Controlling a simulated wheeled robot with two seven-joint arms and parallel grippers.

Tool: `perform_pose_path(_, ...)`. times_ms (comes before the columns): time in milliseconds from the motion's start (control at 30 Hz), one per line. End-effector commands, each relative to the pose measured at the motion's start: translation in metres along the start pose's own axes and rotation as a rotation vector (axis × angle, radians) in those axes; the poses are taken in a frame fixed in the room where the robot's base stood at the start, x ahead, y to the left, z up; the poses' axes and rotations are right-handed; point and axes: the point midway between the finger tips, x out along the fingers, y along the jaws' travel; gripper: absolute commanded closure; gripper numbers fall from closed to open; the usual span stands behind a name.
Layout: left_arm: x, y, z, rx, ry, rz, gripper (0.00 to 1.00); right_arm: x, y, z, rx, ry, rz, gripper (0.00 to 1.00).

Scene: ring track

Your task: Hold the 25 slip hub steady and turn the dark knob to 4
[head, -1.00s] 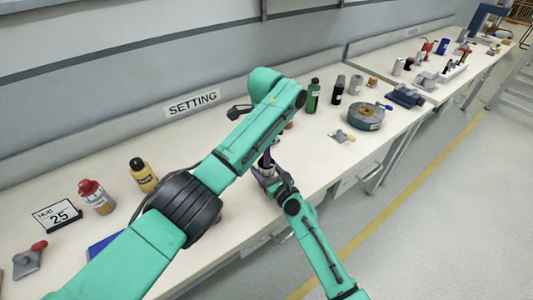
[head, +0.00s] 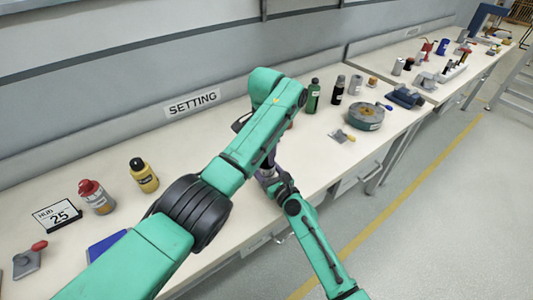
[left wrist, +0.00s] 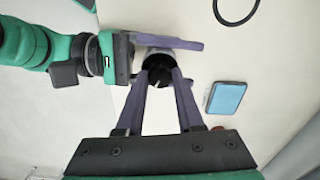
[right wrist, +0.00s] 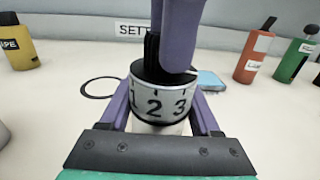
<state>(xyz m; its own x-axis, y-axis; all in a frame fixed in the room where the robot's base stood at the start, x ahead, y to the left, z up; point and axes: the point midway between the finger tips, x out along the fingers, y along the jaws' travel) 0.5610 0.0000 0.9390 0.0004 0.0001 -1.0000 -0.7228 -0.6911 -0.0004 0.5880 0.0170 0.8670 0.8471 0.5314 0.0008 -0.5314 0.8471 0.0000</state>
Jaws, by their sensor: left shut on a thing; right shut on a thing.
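The slip hub (right wrist: 158,104) is a pale drum with a black top rim; the numbers 1, 2 and 3 face the right wrist view. My right gripper (right wrist: 160,112) is shut around its sides. The dark knob (left wrist: 158,73) sits on top, with a small white mark in the left wrist view. My left gripper (left wrist: 161,78) is shut on the knob from above. One of its fingers hides part of the knob in the right wrist view. The number 4 is out of sight. In the head view my left arm mostly covers the hub and both grippers.
A HUB 25 card (head: 58,215) and a SETTING sign (head: 194,102) show in the head view. A blue pad (left wrist: 226,98) and a black ring (right wrist: 102,88) lie near the hub. Yellow (head: 143,175) and green (head: 312,96) bottles stand farther off.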

Motion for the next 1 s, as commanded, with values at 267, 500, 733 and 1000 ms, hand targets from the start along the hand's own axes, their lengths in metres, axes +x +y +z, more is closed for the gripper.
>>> perform_pose_path(267, -0.0006, 0.0012, 0.0009, -0.022, -0.005, 0.003, 1.00, -0.0014, -0.0029, -0.0036, 0.000, 0.007, -0.005, 1.00)
perform_pose_path(500, -0.0005, 0.0012, 0.0009, -0.021, -0.006, 0.003, 1.00, -0.0013, -0.0027, -0.0036, 0.000, 0.007, -0.005, 1.00)
perform_pose_path(733, -0.0001, 0.0008, 0.0005, -0.021, -0.003, 0.002, 0.33, -0.0011, -0.0016, -0.0033, 0.000, 0.006, -0.003, 1.00)
perform_pose_path(1000, -0.0097, 0.0003, -0.0001, -0.021, 0.000, 0.000, 0.33, -0.0009, -0.0003, -0.0030, 0.000, 0.006, 0.000, 1.00)
